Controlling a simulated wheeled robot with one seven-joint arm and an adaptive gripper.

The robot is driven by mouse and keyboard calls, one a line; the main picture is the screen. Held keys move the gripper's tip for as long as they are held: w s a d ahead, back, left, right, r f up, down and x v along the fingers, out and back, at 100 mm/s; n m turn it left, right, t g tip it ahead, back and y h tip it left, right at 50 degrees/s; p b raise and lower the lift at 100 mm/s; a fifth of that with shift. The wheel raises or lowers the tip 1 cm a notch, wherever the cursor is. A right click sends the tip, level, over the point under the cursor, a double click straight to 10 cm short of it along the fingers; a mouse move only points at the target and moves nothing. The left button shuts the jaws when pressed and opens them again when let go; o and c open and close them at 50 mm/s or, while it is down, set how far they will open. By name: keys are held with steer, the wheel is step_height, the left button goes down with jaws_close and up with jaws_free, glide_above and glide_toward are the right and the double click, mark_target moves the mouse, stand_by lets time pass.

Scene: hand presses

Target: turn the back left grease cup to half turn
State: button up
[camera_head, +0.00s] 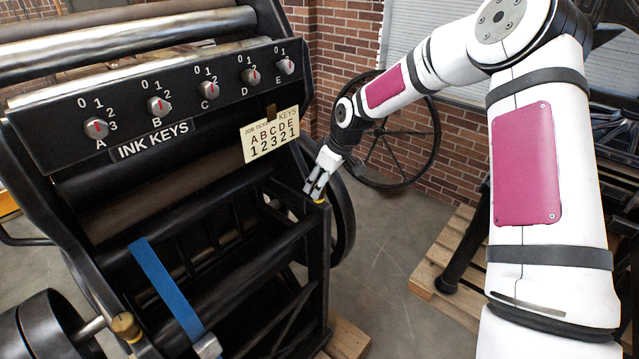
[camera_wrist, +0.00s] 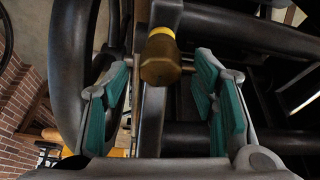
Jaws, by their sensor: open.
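A brass grease cup with a yellow band (camera_wrist: 161,62) sits between the two spread fingers of my gripper (camera_wrist: 163,76) in the wrist view, apart from both teal pads. In the head view my gripper (camera_head: 317,184) points down at the far right corner of the press (camera_head: 320,235), where a small yellow part of this cup (camera_head: 319,201) shows below the fingers. Its turn position cannot be read. Another brass cup (camera_head: 126,326) stands at the near left corner of the press.
The ink key panel (camera_head: 160,105) has several knobs, with a job ticket card (camera_head: 270,134) below it. A blue strip (camera_head: 172,290) crosses the frame. A spoked wheel (camera_head: 400,150) leans by the brick wall. A pallet (camera_head: 440,260) lies at right; floor between is clear.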

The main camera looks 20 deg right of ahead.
steer(key=v, duration=1.1)
steer(key=s+a+r+m+h, duration=0.1)
steer(key=s+r+m+h, duration=0.1)
steer(key=s+r, duration=0.6)
steer(key=s+a+r+m+h, duration=0.2)
steer(key=s+r, duration=0.3)
steer(key=s, duration=0.7)
steer(key=s+r+m+t+y, duration=0.1)
steer(key=s+m, duration=0.3)
steer(key=s, duration=1.2)
steer(key=shift+s+m+t, duration=0.25)
steer(key=shift+m+t, duration=0.05)
steer(key=shift+t, duration=0.3)
steer(key=shift+d+r, duration=0.1)
steer(key=shift+d, duration=0.05)
